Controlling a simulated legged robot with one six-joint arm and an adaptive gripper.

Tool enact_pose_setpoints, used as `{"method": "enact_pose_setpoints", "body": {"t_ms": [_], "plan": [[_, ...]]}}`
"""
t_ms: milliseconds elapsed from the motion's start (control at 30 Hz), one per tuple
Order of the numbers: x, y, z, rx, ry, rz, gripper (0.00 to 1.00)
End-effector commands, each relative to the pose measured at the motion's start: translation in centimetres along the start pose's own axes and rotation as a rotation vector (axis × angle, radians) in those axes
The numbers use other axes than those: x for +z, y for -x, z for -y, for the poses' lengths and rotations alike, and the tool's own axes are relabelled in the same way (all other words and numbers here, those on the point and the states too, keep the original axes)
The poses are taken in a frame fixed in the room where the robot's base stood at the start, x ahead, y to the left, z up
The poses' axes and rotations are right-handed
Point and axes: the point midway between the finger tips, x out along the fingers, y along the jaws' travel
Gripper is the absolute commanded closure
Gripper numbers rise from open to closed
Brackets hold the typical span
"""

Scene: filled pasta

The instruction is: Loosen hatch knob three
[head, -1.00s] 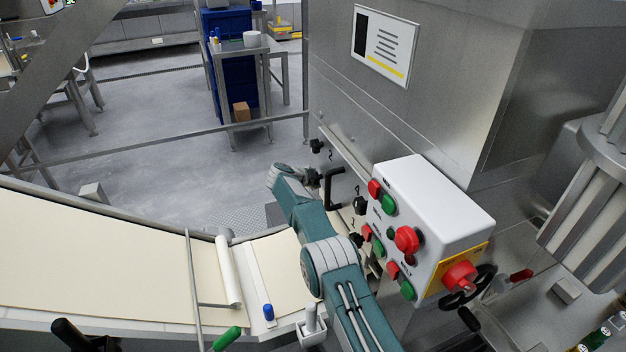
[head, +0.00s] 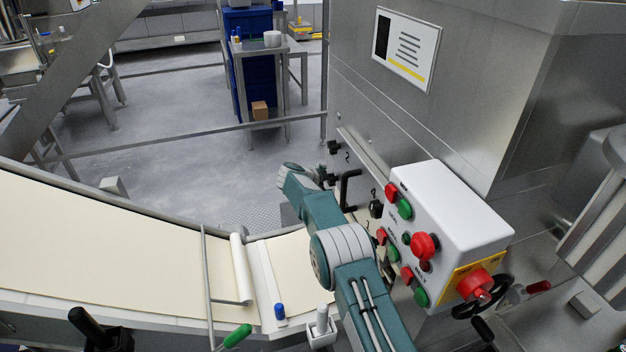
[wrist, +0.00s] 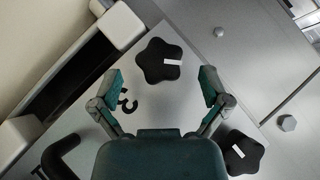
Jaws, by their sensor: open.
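Hatch knob three (wrist: 158,61) is a black lobed knob with a white mark on its face, beside a black numeral 3, in the wrist view. My gripper (wrist: 160,84) is open, with one teal finger on each side of the picture. The knob shows between and slightly beyond the fingertips, with no visible contact. In the head view my gripper (head: 327,181) is small and dark beside the machine's side panel, and I cannot make out its fingers there. A similar knob (head: 334,148) sits further along that panel; its numeral is too small to read surely.
Another black knob (wrist: 243,153) lies at lower right in the wrist view, with a black bar handle (wrist: 62,160) at lower left. A white control box (head: 455,215) with red and green buttons stands right of my arm. A dough belt (head: 110,250) runs at left.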

Motion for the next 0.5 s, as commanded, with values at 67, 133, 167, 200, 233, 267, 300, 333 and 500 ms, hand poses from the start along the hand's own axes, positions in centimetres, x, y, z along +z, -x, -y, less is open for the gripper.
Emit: {"method": "enact_pose_setpoints", "body": {"t_ms": [67, 133, 167, 200, 233, 267, 300, 333, 500], "plan": [[0.0, 1.1, 0.1, -0.001, 0.001, 0.001, 0.04], [0.0, 2.2, 0.1, -0.001, 0.001, 0.0, 0.04], [0.0, 2.6, 0.1, -0.001, 0.001, 0.001, 0.04], [0.0, 3.2, 0.1, 0.0, 0.002, 0.0, 0.04], [0.0, 3.6, 0.1, -0.001, 0.001, 0.0, 0.04], [0.0, 4.2, 0.1, 0.0, 0.002, 0.0, 0.04], [0.0, 5.0, 0.1, -0.001, 0.002, 0.0, 0.04], [0.0, 5.5, 0.1, -0.001, 0.001, 0.0, 0.04], [0.1, 7.9, 0.0, 0.001, 0.001, 0.0, 0.04]]}}
